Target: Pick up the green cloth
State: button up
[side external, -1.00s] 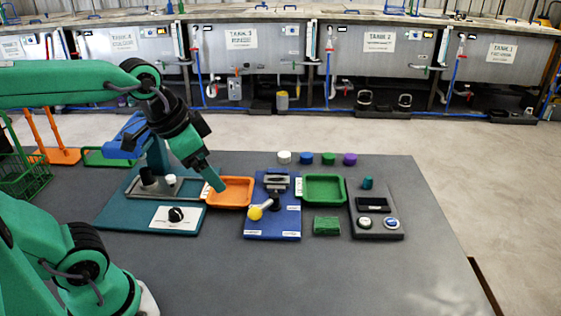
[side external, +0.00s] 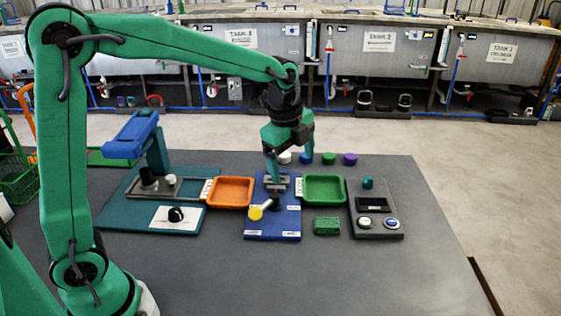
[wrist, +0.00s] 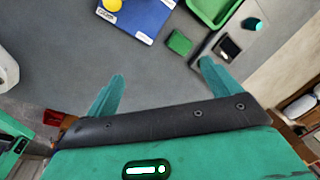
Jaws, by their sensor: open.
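The green cloth (side external: 326,225) is a small folded block on the grey table, in front of the green tray (side external: 323,189) and between the blue board (side external: 272,222) and the grey panel (side external: 376,212). It also shows in the wrist view (wrist: 179,42), beyond my fingertips and between them from side to side. My gripper (side external: 276,172) is up over the back of the blue board, to the left of and behind the cloth. In the wrist view my gripper (wrist: 162,68) has its two green fingers wide apart with nothing between them.
An orange tray (side external: 230,192) and a teal board with a dial (side external: 175,215) lie to the left. A yellow ball-ended lever (side external: 256,212) stands on the blue board. Several coloured caps (side external: 328,159) line the back edge. The table's front right is clear.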

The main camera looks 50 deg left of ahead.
aim_at(327, 222)
jog(key=w+d+f+m, duration=0.1)
jog(key=w+f+m, duration=0.2)
jog(key=f, duration=0.1)
jog(key=w+d+f+m+g, duration=0.1)
jog(key=w+f+m, duration=0.1)
jog(key=f+m, duration=0.1)
jog(key=w+d+f+m, duration=0.2)
jog(key=w+f, duration=0.1)
jog(key=f, duration=0.1)
jog(key=shift+w+f+m+g, duration=0.3)
jog(key=shift+f+m+g, duration=0.05)
jog(key=shift+m+g, duration=0.05)
jog(key=shift+w+d+f+m, duration=0.15)
jog(key=shift+w+f+m, duration=0.15)
jog(key=shift+f, duration=0.15)
jog(key=shift+s+f, duration=0.1)
jog(key=shift+f, duration=1.2)
jog(key=shift+d+f, duration=0.15)
jog(key=shift+f, duration=2.45)
jog(key=c, duration=1.1)
jog(key=shift+o, duration=0.2)
